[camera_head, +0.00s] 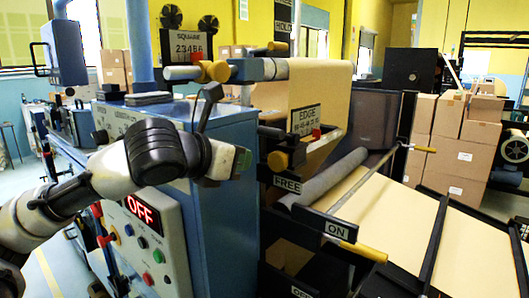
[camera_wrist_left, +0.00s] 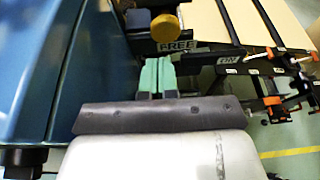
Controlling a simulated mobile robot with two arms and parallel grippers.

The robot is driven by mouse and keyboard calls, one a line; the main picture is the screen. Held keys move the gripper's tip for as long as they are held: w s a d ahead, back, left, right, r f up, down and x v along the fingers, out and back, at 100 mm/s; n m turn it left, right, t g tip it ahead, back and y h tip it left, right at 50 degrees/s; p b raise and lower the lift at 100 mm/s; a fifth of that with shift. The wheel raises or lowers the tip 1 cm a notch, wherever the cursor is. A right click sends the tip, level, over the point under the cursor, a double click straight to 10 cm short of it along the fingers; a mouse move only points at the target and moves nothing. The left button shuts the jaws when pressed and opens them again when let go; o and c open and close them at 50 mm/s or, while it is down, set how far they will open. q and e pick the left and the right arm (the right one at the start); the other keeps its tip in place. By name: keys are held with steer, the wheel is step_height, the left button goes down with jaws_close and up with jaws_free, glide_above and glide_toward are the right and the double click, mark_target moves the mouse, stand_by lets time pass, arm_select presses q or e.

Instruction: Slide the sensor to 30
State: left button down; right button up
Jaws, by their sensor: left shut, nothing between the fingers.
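The EDGE scale plate (camera_head: 304,121) stands in front of the hanging kraft web in the head view; its small numbers are too blurred to read. A small red piece (camera_head: 316,134), perhaps the sensor or its marker, sits at the plate's lower right. A dark block with a yellow knob (camera_head: 278,160) is below and left of the plate. My left gripper (camera_head: 243,160) is shut and empty, left of the knob beside the blue cabinet. In the left wrist view its green fingertips (camera_wrist_left: 156,73) are together, below the yellow knob (camera_wrist_left: 165,22). My right gripper is not in view.
The blue machine cabinet (camera_head: 232,230) stands close below my left gripper, with an OFF display (camera_head: 140,210) on its front panel. A FREE label (camera_head: 288,184) and an ON lever (camera_head: 337,230) are to the right. The kraft sheet (camera_head: 385,205) slopes beyond. Boxes (camera_head: 462,160) stand behind.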

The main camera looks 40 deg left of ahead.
mark_target(272, 154)
arm_select(q)
steer(key=x, duration=0.4)
steer(key=r+p+x, duration=0.1)
steer(key=shift+w+f, duration=0.15)
steer(key=shift+w, duration=0.4)
steer(key=shift+w+d, duration=0.1)
steer(key=shift+w, duration=0.35)
steer(key=shift+f, duration=0.1)
steer(key=shift+w+p, duration=0.2)
steer(key=shift+p, duration=0.25)
steer(key=shift+w+d+p, duration=0.15)
steer(key=shift+w+p, duration=0.9)
steer(key=shift+p, duration=0.1)
